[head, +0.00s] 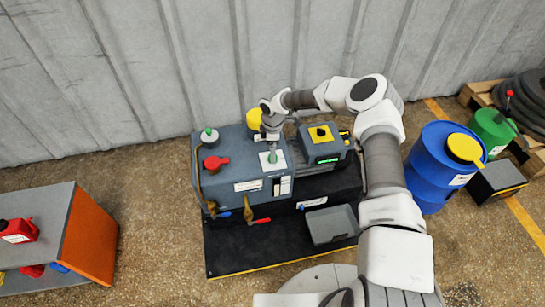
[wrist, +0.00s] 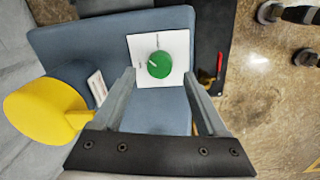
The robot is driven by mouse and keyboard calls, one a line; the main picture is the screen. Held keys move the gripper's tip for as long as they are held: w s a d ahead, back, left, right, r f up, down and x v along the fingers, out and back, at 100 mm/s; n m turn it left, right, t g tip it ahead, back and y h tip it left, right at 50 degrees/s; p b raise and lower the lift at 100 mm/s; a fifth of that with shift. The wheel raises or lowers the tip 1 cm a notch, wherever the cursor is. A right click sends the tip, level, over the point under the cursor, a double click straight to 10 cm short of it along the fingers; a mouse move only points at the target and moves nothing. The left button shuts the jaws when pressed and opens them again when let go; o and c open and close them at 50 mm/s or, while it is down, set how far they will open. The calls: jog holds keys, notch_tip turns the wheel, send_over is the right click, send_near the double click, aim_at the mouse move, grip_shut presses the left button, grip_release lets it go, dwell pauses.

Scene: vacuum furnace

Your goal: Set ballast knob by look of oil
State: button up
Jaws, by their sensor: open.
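In the wrist view, a round green knob (wrist: 159,64) with a white pointer mark sits on a white square plate (wrist: 176,43) on the blue-grey pump housing (wrist: 80,42). The pointer is turned toward the plate's left side, where small print is unreadable. My gripper (wrist: 159,75) is open, with one finger on each side of the knob; I cannot tell whether they touch it. In the head view, my gripper (head: 272,143) points down over the same plate (head: 281,162) and partly hides it. A pale panel (head: 285,185) is on the pump's front; any oil look is too small to tell.
A control box (head: 322,142) with a green display stands close right of my gripper. A grey tray (head: 332,225) lies in front. A blue drum (head: 440,165) stands further right.

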jog(key=shift+w+f+b, duration=0.1)
jog(key=shift+f+b, duration=0.2)
jog(key=shift+f, duration=1.2)
jog(key=shift+c, duration=0.2)
grip_shut()
